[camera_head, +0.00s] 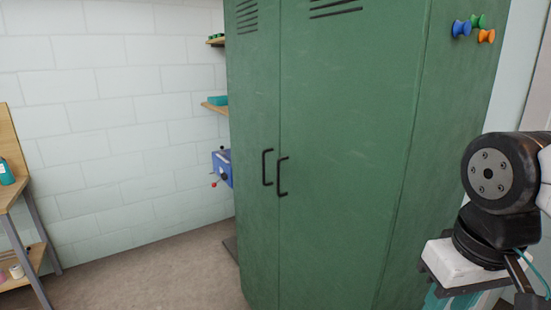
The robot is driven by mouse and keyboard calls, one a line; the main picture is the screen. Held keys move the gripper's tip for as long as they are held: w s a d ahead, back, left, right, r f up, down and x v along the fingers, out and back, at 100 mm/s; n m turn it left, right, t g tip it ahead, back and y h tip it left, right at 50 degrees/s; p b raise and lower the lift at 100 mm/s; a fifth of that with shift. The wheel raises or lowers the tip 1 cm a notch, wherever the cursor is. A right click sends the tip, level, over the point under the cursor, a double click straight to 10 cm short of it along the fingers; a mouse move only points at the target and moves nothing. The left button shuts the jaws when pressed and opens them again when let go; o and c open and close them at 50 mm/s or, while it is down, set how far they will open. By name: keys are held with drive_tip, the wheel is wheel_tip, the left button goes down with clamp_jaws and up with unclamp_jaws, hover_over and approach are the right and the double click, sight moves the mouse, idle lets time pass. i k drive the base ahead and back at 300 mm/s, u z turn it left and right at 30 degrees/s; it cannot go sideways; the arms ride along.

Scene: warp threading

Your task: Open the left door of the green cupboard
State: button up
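The green cupboard (410,130) stands upright in the middle of the head view, with two doors shut side by side. Its left door (252,100) is the narrower-looking one, with a black bar handle (267,167) near the seam. The right door (345,120) has its own black handle (282,177) just across the seam. Part of my arm shows at the right edge, apart from the cupboard doors. My gripper's fingers are not visible, so I cannot see whether it is open or shut.
A blue vise-like tool (222,167) and small wall shelves (216,108) sit just left of the cupboard. A wooden shelf unit (12,190) with a teal bottle (6,172) stands at the far left. The floor (150,275) between is clear. Coloured knobs (478,21) are on the cupboard's right side.

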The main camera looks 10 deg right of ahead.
sight(253, 30)
drive_tip(key=u, duration=0.5)
drive_tip(key=i, duration=0.85)
drive_tip(key=u, duration=0.85)
